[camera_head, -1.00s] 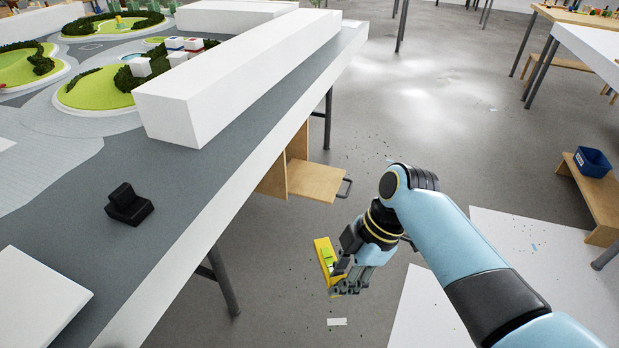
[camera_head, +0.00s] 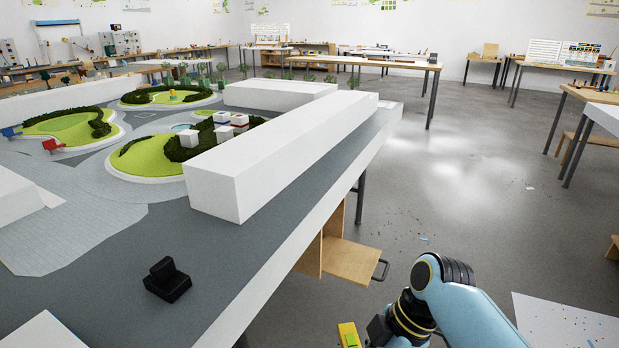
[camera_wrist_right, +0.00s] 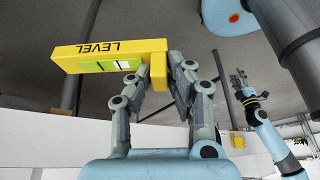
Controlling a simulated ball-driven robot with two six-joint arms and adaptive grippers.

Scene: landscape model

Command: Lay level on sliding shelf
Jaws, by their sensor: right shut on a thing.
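In the head view only a piece of the level (camera_head: 348,336) shows at the bottom edge, beside my partly cut-off right gripper. The wooden sliding shelf (camera_head: 350,262) with a dark handle sticks out under the table, its visible top bare. The level is apart from it, nearer to me. My left gripper (camera_wrist_right: 240,82) shows small in the right wrist view, fingers spread and empty.
The model table (camera_head: 262,270) carries white blocks, green park pieces and a small black object (camera_head: 167,280) near its edge. A table leg (camera_head: 360,198) stands behind the shelf. Open grey floor lies right of the shelf.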

